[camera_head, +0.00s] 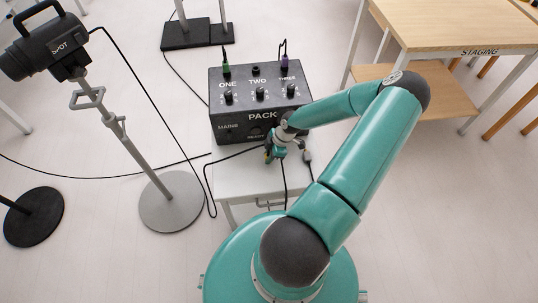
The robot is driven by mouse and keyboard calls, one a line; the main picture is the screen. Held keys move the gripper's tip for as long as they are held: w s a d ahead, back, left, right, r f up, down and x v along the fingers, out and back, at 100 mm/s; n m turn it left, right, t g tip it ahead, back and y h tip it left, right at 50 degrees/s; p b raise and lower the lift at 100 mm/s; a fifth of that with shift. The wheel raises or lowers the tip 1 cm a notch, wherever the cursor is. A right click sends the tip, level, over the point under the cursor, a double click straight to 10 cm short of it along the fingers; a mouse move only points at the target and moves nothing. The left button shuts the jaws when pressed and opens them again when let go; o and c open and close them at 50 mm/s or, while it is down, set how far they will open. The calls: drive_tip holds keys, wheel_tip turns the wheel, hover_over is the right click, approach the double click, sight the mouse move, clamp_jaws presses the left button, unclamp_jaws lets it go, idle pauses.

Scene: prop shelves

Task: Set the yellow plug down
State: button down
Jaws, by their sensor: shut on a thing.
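My gripper (271,156) is low in front of the black dimmer pack (240,132), above the white stand's top. It is shut on the yellow plug (267,156), of which only a small yellow patch shows; the fingers hide the rest. A black cable runs left from the plug area and loops down beside the stand. I cannot tell whether the plug touches the white top.
The pack stands on the white stand (232,181), with a green plug (226,69) at ONE and a purple plug (284,61) at THREE. A spotlight (44,46) on a grey pole is at left, its cable trailing. The wooden STAGING table (465,25) is at right.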

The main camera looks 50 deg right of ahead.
drive_tip(key=c, duration=1.2)
unclamp_jaws()
drive_tip(key=shift+f, duration=0.1)
drive_tip(key=v, duration=1.2)
drive_tip(key=w+a+r+m+g+h, duration=0.25)
drive_tip(key=a+r, duration=0.55)
drive_tip(key=r, duration=0.4)
drive_tip(key=w+a+r+m+g+h, duration=0.1)
drive_tip(key=a+r+m+h, duration=0.25)
drive_tip(key=a+r, duration=0.65)
drive_tip(key=s+a+r+m+t+y, duration=0.1)
drive_tip(key=s+a+r+m+t, duration=0.1)
drive_tip(key=a+r, duration=0.6)
drive_tip(key=s+a+r+m+t+y, duration=0.1)
drive_tip(key=s+a+r+t, duration=0.3)
drive_tip(key=a+r, duration=0.4)
drive_tip(key=shift+s+r+m, duration=0.35)
drive_tip(key=shift+r+m, duration=0.15)
drive_tip(key=shift+r, duration=0.05)
drive_tip(key=shift+a, duration=0.1)
